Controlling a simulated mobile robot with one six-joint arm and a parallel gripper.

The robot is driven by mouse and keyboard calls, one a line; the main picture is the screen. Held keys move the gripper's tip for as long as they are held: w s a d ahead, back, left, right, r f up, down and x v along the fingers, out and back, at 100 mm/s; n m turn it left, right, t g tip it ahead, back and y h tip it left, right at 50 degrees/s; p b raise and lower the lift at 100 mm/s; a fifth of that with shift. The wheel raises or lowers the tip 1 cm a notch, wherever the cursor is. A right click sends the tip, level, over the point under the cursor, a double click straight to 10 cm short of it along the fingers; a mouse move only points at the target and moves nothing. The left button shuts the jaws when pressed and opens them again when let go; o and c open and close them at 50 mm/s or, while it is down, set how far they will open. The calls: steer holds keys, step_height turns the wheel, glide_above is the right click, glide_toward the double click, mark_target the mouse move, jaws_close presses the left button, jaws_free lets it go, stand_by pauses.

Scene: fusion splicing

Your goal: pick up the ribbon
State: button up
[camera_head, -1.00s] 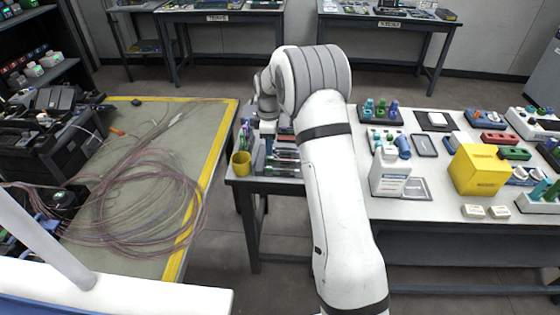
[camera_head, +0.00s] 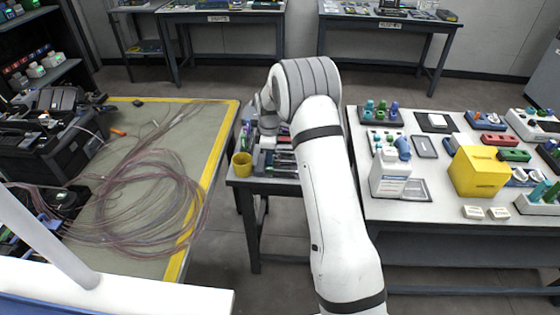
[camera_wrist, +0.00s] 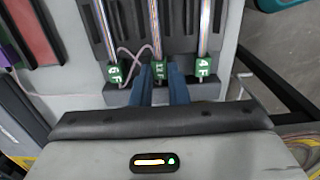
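In the wrist view several striped fibre ribbons run side by side in a grey slotted holder (camera_wrist: 182,48), each with a green tag. The tags read 6F (camera_wrist: 115,74), 12F (camera_wrist: 160,71) and what looks like 4F (camera_wrist: 204,67). The middle ribbon (camera_wrist: 155,28) is the one tagged 12F. My gripper (camera_wrist: 161,77) has two blue fingers standing apart, one on each side of the 12F tag. Contact with the tag is not clear. In the head view my arm hides the gripper.
A yellow cup (camera_head: 242,165) stands at the left of the small table. Loose fibre coils (camera_head: 140,195) lie on the yellow-edged bench. Floor shows between the bench and tables.

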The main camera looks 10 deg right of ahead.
steer(key=shift+c, duration=1.1)
step_height(320, 180, up, 10)
steer(key=shift+b, duration=0.3)
